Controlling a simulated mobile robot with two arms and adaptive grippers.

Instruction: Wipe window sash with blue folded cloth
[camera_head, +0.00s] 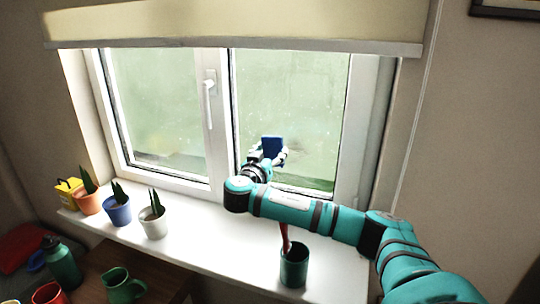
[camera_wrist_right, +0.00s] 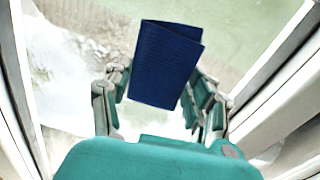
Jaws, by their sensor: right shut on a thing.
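The blue folded cloth (camera_head: 272,146) is held up before the right window sash (camera_head: 300,105), over the lower left part of its pane. My right gripper (camera_head: 268,158) is shut on the cloth. In the right wrist view the cloth (camera_wrist_right: 166,64) stands out past the fingertips of my right gripper (camera_wrist_right: 160,95), with dirt-like pale patches on the glass to its left. I cannot tell whether the cloth touches the glass. My left gripper is not in view.
Potted plants (camera_head: 120,212) stand on the left of the white sill (camera_head: 205,228). A dark green cup (camera_head: 294,266) with a red-handled tool stands under my right arm. A window handle (camera_head: 209,88) sticks out left of the cloth. A blind (camera_head: 240,20) hangs above. Mugs (camera_head: 122,286) and a bottle (camera_head: 62,264) are lower left.

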